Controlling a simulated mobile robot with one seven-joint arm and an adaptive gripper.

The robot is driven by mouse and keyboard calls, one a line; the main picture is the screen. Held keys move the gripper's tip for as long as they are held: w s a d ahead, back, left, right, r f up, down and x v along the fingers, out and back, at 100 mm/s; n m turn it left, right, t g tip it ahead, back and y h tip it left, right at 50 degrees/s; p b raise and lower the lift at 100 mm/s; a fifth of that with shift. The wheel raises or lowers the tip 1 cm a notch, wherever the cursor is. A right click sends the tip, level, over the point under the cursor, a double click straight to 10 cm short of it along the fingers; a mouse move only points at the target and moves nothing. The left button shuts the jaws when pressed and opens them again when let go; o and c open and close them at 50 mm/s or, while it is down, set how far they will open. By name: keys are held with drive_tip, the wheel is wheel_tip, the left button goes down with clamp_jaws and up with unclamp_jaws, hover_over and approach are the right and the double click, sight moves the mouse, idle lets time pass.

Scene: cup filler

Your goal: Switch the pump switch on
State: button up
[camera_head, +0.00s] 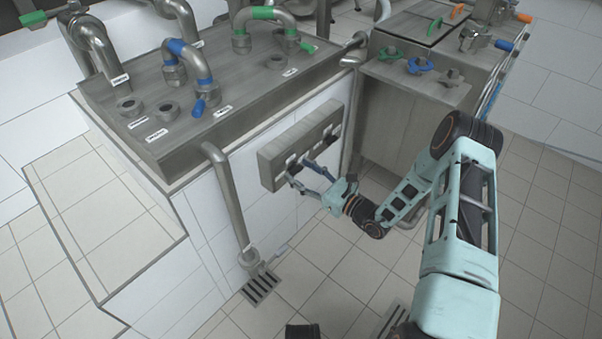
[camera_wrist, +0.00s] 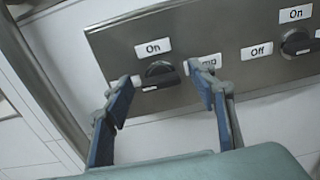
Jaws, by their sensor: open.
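The pump switch (camera_wrist: 160,75) is a black rotary knob on a grey metal panel (camera_wrist: 110,42). Its handle lies roughly sideways in the wrist view, and an "On" label (camera_wrist: 153,47) is above it. A label ending in "mp" (camera_wrist: 208,62) is to its right, partly hidden by a finger. My gripper (camera_wrist: 162,84) is open, with one blue-grey finger on each side of the knob. I cannot tell whether either finger touches it. In the head view, my gripper (camera_head: 302,172) is at the front of the panel (camera_head: 271,169), and the knob is hard to make out.
A second black knob (camera_wrist: 297,43) is at the panel's right, with its own "On" label (camera_wrist: 296,14) and an "Off" label (camera_wrist: 257,51) to its left. A steel pipe (camera_head: 229,197) runs down left of the panel. Tiled floor (camera_head: 290,260) is open below.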

drive_tip(key=shift+c, duration=0.2)
drive_tip(key=c, duration=1.1)
drive_tip(key=m, duration=0.4)
drive_tip(key=shift+w+d+m, duration=0.1)
drive_tip(key=shift+m, duration=0.2)
drive_tip(key=m+p, duration=0.1)
drive_tip(key=m, duration=0.3)
drive_tip(key=shift+m, duration=0.3)
drive_tip(key=m, duration=0.4)
drive_tip(key=shift+w+f, duration=0.1)
drive_tip(key=shift+f+m, duration=0.1)
drive_tip(key=shift+m, duration=2.3)
